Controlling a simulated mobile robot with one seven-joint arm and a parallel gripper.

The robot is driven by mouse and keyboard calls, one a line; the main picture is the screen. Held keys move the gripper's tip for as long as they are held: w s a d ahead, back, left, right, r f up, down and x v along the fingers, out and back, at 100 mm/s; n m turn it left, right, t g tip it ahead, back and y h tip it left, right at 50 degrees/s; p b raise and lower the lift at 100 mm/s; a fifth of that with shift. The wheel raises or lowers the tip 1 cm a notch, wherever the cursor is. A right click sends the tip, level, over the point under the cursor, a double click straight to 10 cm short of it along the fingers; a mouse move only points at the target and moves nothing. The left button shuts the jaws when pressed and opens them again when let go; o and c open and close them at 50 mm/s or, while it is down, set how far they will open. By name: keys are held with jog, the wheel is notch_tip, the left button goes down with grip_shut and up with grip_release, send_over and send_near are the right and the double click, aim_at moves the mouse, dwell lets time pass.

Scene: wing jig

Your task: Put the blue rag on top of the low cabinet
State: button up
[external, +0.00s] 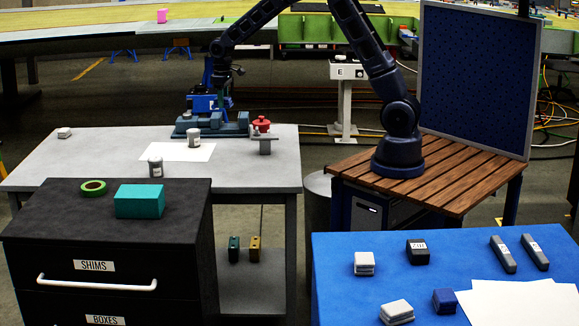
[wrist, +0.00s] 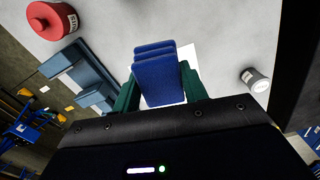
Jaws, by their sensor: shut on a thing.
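In the wrist view a folded blue rag (wrist: 158,80) sits between the green fingers of my gripper (wrist: 160,92), which is shut on it. A grey tabletop and white paper show behind the rag. In the external view my gripper (external: 219,96) hangs down over the far part of the grey workbench, near the vise. I cannot clearly tell the rag from the blue items there. The low cabinet (external: 75,225) is the black drawer unit at front left, labelled SHIMS and BOXES. A teal box (external: 140,201) and a green tape roll (external: 93,187) lie on its top.
The grey workbench (external: 100,150) carries a blue-grey vise (external: 212,128), a red can (external: 261,125), small grey jars (external: 155,167) and white paper. The blue table (external: 335,265) at right holds small blocks and a dark blue item (external: 444,300). The cabinet's front-left and right top areas are clear.

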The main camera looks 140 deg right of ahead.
jog(key=w+a+r+n, duration=0.1)
jog(key=w+a+n, duration=0.2)
jog(key=w+a, duration=0.9)
jog(key=w+a+n, duration=0.2)
jog(key=w+a, duration=0.7)
jog(key=w, duration=0.8)
jog(key=w+a+r+n, duration=0.15)
jog(key=w+a, duration=0.35)
jog(key=a, duration=0.6)
jog(key=w+a+n, duration=0.2)
jog(key=w+a, duration=0.3)
jog(key=a, duration=0.6)
jog(key=w+a+r+n, duration=0.15)
jog(key=w+a, duration=0.35)
jog(key=a, duration=0.6)
jog(key=a+n, duration=0.3)
jog(key=a, duration=1.5)
notch_tip(320, 180, up, 2)
jog(key=n, duration=0.7)
send_over(482, 271)
notch_tip(482, 271, down, 20)
jog(key=shift+r, duration=0.1)
